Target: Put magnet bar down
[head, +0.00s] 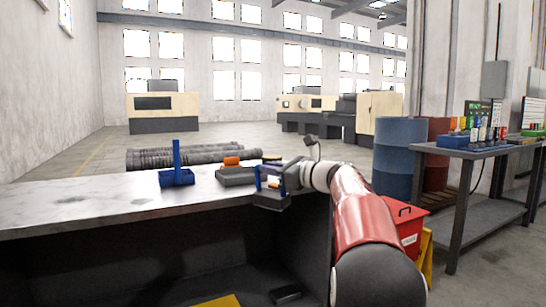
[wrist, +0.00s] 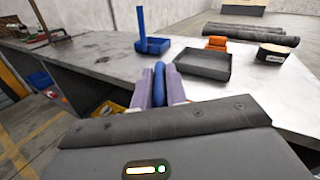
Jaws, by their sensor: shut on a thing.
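My gripper (wrist: 160,90) shows in the wrist view with two pale purple fingers. They are shut on a narrow blue upright piece (wrist: 160,76), which I take to be the magnet bar. Its lower part is hidden by the dark body in front. In the head view my gripper (head: 268,176) is at the right end of the grey metal table (head: 95,200), close to its front edge. From these views I cannot tell whether the blue piece touches the table.
A blue tray with an upright post (head: 177,176) stands left on the table. A dark shallow tray (wrist: 203,66) lies beyond the gripper, with an orange item (wrist: 217,43) behind it. A blue barrel (head: 400,155) and red bin (head: 408,230) are right. The table's left part looks mostly clear.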

